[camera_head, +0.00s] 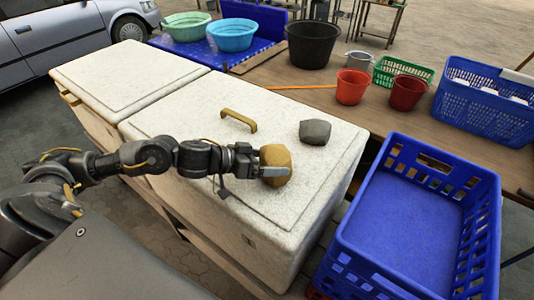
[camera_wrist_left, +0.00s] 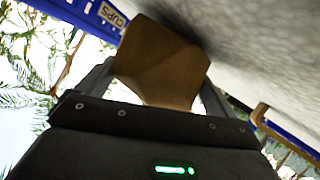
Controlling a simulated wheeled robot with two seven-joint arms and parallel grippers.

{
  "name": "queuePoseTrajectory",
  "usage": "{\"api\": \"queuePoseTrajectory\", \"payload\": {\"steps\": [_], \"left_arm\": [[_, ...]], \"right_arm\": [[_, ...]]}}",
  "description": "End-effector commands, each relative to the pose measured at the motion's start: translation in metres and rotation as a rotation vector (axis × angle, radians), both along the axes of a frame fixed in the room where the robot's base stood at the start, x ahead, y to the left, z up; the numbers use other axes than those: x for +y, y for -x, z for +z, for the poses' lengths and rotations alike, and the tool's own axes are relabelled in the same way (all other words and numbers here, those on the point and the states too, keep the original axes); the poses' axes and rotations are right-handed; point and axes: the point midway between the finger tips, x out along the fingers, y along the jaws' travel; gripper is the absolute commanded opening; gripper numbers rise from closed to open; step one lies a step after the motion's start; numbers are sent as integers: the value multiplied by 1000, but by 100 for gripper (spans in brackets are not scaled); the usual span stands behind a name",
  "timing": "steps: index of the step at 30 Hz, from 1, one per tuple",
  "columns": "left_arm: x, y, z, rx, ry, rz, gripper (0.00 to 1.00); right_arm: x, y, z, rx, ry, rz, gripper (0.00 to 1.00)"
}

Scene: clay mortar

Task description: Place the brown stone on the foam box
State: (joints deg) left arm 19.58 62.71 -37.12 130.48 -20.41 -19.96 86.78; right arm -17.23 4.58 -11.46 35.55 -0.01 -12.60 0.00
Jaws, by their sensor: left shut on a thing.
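The brown stone (camera_head: 278,160) is at the right part of the white foam box (camera_head: 190,125), over its lid. My left gripper (camera_head: 272,172) is shut on the stone, with its fingers on either side of it. In the left wrist view, the brown stone (camera_wrist_left: 160,62) sits between the two fingers, close to the pale speckled lid surface (camera_wrist_left: 265,50). I cannot tell for sure whether it touches the lid. My right gripper is not in view.
A grey stone (camera_head: 315,132) lies on the lid behind the brown one, and a tan handle (camera_head: 238,120) stands up from the lid. An empty blue crate (camera_head: 415,215) is at the right. Buckets (camera_head: 352,87) and baskets stand on the wooden table behind.

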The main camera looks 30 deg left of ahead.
Motion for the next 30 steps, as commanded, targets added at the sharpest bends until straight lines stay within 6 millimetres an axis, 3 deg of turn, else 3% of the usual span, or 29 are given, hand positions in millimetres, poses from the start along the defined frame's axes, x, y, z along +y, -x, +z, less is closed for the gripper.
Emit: {"api": "queuePoseTrajectory", "payload": {"steps": [14,15,17,25,30], "left_arm": [[0,-1,-5,-8,5,0,33],[0,0,-8,-2,1,-1,95],[0,0,-8,-2,1,-1,100],[0,0,-5,-3,-1,0,100],[15,14,-1,-2,-5,1,100]], "right_arm": [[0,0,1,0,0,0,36],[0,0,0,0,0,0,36],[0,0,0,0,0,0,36],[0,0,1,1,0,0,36],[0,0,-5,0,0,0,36]]}}
